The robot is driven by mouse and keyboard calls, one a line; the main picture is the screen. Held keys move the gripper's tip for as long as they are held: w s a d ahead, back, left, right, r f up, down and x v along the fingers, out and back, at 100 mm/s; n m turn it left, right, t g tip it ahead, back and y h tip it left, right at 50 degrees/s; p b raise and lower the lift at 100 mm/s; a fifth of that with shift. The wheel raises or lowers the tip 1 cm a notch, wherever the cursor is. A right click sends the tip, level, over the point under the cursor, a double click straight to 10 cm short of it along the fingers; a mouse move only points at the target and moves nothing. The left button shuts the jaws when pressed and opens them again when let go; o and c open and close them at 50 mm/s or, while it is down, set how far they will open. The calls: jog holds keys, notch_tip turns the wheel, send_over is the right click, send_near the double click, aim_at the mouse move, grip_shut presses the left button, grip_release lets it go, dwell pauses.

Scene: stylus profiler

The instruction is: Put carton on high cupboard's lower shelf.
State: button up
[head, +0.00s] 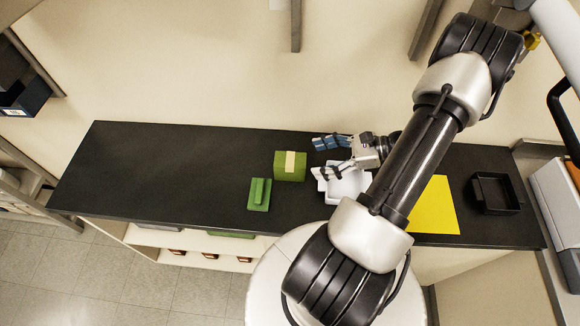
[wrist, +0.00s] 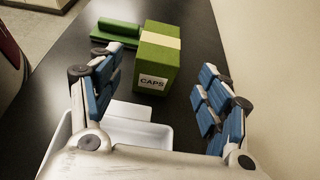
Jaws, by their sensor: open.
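The carton (head: 290,166) is a green box with a pale tape strip, standing on the black bench top. In the wrist view the carton (wrist: 158,62) shows a white label reading "CAPS". My gripper (head: 326,157) is open and empty, to the right of the carton in the head view. In the wrist view the fingers of my gripper (wrist: 160,92) are spread wide, with the carton ahead between and beyond them, apart from both. I cannot identify the high cupboard or its lower shelf in these views.
A green block-like item (head: 259,194) lies left of the carton. A white tray (head: 348,187) sits under my gripper. A yellow sheet (head: 434,207) and a black tray (head: 495,193) lie to the right. The bench's left part is clear; a wall runs behind.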

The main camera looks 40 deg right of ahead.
aim_at(290, 163)
jog(key=b+x, duration=0.1)
jog(key=x, duration=0.8)
jog(key=shift+w+a+b, duration=0.1)
jog(key=shift+a+b, duration=0.15)
jog(key=shift+b, duration=0.05)
jog(key=shift+c, duration=0.6)
jog(key=c, duration=1.2)
jog(key=shift+r, duration=0.15)
